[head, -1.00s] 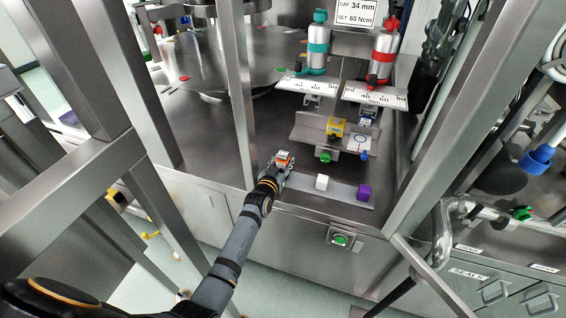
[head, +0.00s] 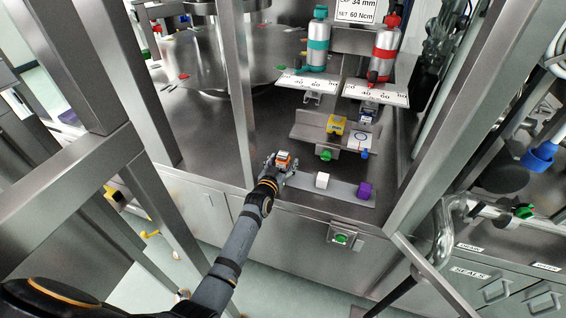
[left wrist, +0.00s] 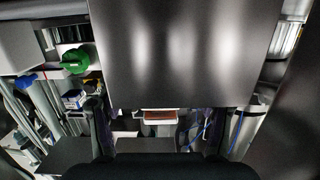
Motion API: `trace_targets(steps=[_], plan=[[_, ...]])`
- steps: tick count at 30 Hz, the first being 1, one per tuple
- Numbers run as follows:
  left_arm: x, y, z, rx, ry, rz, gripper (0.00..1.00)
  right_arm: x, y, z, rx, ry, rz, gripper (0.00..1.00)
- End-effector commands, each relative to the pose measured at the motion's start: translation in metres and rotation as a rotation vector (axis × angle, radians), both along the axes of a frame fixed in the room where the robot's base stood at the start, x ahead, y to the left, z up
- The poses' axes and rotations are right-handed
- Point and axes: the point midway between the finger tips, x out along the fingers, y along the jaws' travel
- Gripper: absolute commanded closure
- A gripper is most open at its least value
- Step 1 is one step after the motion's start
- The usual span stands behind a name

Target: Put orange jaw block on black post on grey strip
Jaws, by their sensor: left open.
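The orange jaw block (head: 283,159) sits at the left end of the grey strip (head: 343,187) on the metal bench. It looks upright, with a pale lower part. In the left wrist view, the orange block (left wrist: 160,116) shows as a small orange and white piece between the fingers. My left gripper (head: 281,167) is open, with its fingers to either side of the block. I cannot tell whether they touch it. The black post is not visible; whatever is under the block is hidden by the gripper and block. My right gripper is not in view.
A white block (head: 322,180) and a purple block (head: 365,190) stand on the strip to the right. A frame upright (head: 236,100) rises close left of my gripper.

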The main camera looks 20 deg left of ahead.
Motion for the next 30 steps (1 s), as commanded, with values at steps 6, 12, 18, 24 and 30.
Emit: trace_targets(steps=[6,12,18,24,30], plan=[[-0.013,0.000,-0.001,0.000,0.003,0.000,0.33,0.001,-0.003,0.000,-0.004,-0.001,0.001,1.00],[-0.060,0.002,0.006,0.000,0.004,0.000,0.33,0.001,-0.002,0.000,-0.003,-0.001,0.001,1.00],[-0.101,0.003,0.014,-0.001,0.002,0.000,0.33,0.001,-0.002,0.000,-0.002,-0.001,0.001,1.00],[-0.118,0.004,0.018,0.000,0.000,0.000,0.33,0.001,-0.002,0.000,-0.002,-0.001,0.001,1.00],[-0.119,0.004,0.018,0.000,0.000,0.000,0.33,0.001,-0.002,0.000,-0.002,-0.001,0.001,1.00]])
